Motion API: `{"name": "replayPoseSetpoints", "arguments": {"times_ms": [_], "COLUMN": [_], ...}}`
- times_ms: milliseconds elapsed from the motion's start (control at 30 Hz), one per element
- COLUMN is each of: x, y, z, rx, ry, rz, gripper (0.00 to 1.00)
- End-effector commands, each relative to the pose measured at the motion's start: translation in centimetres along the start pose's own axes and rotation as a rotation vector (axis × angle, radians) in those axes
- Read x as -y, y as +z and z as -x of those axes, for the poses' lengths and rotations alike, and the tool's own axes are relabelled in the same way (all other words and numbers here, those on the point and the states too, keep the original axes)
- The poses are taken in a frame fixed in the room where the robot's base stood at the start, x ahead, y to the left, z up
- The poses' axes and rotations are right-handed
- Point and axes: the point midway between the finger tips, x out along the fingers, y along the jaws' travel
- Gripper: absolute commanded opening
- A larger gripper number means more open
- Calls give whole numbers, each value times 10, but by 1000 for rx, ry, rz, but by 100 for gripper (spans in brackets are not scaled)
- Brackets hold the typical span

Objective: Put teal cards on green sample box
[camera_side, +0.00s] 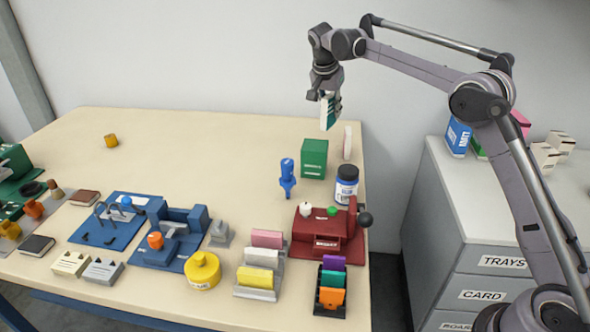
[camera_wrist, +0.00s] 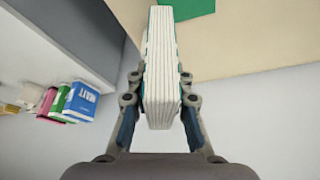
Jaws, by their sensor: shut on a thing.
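The teal cards (camera_side: 328,113) are a white stack with teal faces, held upright in the air above the back right of the table. They also show in the wrist view (camera_wrist: 160,75), seen along their white edges. My gripper (camera_side: 325,97) is shut on them, one finger on each side in the wrist view (camera_wrist: 160,88). The green sample box (camera_side: 314,158) stands on the table below and slightly left of the cards in the side view. Its green top shows partly at the upper edge of the wrist view (camera_wrist: 188,8). The cards are clear of the box.
A white upright piece (camera_side: 347,142) stands right of the box. A blue-labelled jar (camera_side: 346,186), a blue figure-like stamp (camera_side: 287,178) and a red device (camera_side: 318,240) stand nearer the front. A black rack (camera_side: 330,309) holds colored cards.

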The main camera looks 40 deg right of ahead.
Motion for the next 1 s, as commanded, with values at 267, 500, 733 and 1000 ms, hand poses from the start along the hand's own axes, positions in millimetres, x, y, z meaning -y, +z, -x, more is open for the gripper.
{"name": "replayPoseSetpoints", "arguments": {"times_ms": [267,500,733,1000], "x": [30,32,31,31], "y": [22,31,39,39], "z": [-13,-31,-50,-51], "rx": [0,0,0,0], "ry": [0,0,0,0], "rz": [0,0,0,0], "gripper": [0,0,0,0]}}
